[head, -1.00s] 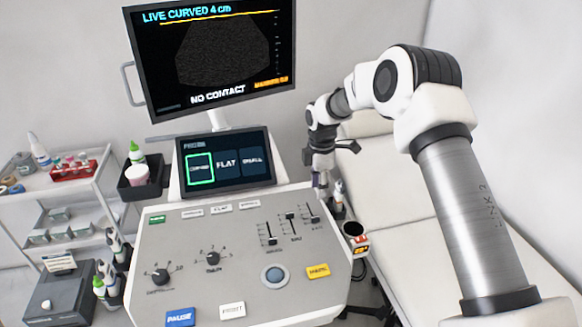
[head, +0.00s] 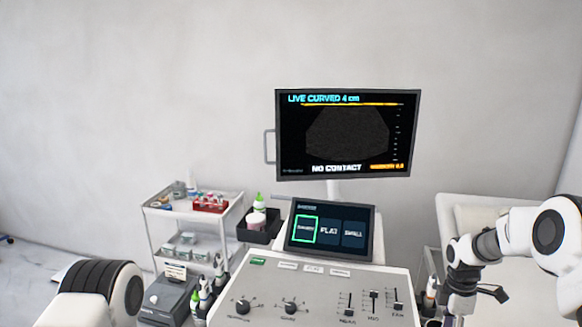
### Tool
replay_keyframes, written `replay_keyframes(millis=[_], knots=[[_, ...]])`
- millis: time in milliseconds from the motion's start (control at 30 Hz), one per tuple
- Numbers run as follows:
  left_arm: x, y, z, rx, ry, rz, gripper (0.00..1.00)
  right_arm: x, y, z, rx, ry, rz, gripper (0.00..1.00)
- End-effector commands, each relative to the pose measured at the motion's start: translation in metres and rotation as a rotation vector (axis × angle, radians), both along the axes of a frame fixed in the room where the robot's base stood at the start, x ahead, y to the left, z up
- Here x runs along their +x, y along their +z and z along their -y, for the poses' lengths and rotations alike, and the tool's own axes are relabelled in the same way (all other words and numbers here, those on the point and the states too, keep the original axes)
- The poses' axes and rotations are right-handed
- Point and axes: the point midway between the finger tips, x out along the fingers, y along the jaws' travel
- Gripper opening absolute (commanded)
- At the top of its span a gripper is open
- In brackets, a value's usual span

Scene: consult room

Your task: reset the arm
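My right arm comes in at the right edge of the head view. My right gripper (head: 462,300) points down beside the right side of the ultrasound console (head: 325,292); its fingertips run to the bottom edge, so I cannot tell whether it is open or shut. A dark finger-like part sticks out to the right of it. Of my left arm only a white and black joint shows at the bottom left; the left gripper is out of the picture. The monitor (head: 347,136) reads "LIVE CURVED 4 cm" and "NO CONTACT". The touch panel (head: 331,230) has its left tile outlined in green.
A white trolley (head: 190,215) with a red rack (head: 211,204) and small items stands left of the console. A black side holder (head: 259,233) carries bottles. Several bottles stand low at the console's left. A pale exam couch (head: 470,203) lies to the right.

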Motion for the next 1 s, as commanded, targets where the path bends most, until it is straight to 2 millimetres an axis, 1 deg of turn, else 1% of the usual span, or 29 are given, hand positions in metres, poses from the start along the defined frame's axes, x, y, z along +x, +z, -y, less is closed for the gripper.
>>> replay_keyframes(millis=[33, 167, 267, 300, 367, 467, 500, 567, 600, 667, 700, 733, 767, 800, 833, 867, 900, 967, 1000], knots=[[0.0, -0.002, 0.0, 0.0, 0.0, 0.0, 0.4, -0.01, -0.014, -0.005, 0.001, 0.009, -0.034, 0.42], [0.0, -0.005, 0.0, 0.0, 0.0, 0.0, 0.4, -0.042, -0.048, -0.02, 0.008, 0.03, -0.122, 0.42], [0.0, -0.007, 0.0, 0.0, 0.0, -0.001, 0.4, -0.071, -0.078, -0.034, 0.016, 0.042, -0.184, 0.42], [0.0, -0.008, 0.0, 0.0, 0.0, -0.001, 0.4, -0.086, -0.092, -0.041, 0.018, 0.041, -0.209, 0.42], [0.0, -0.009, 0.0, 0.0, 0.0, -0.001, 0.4, -0.11, -0.114, -0.052, 0.018, 0.029, -0.244, 0.42], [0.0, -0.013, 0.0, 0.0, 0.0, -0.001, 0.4, -0.168, -0.158, -0.075, 0.011, -0.037, -0.301, 0.42], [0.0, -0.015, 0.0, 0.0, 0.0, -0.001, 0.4, -0.197, -0.175, -0.085, 0.002, -0.085, -0.319, 0.42], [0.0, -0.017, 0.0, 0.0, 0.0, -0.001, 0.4, -0.245, -0.198, -0.1, -0.019, -0.189, -0.336, 0.42], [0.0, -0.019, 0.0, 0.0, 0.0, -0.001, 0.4, -0.28, -0.209, -0.11, -0.042, -0.279, -0.338, 0.42], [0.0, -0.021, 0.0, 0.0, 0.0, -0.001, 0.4, -0.331, -0.218, -0.122, -0.083, -0.454, -0.32, 0.42], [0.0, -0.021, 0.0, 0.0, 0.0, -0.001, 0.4, -0.357, -0.218, -0.127, -0.111, -0.587, -0.286, 0.42], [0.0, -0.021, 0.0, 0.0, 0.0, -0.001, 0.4, -0.371, -0.215, -0.129, -0.128, -0.688, -0.252, 0.42], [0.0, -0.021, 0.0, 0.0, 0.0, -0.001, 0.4, -0.381, -0.211, -0.131, -0.14, -0.789, -0.212, 0.42], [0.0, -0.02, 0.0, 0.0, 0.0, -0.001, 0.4, -0.385, -0.205, -0.131, -0.145, -0.921, -0.149, 0.42], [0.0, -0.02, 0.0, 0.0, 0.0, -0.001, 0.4, -0.384, -0.201, -0.131, -0.142, -1.018, -0.102, 0.42], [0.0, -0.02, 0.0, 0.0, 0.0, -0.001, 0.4, -0.381, -0.199, -0.13, -0.135, -1.106, -0.055, 0.42], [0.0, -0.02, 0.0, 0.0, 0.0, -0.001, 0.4, -0.372, -0.198, -0.129, -0.115, -1.209, 0.006, 0.42], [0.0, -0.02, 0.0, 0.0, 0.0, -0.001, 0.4, -0.354, -0.199, -0.127, -0.079, -1.321, 0.08, 0.42], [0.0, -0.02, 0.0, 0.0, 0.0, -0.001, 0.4, -0.348, -0.2, -0.127, -0.066, -1.367, 0.1, 0.42]])
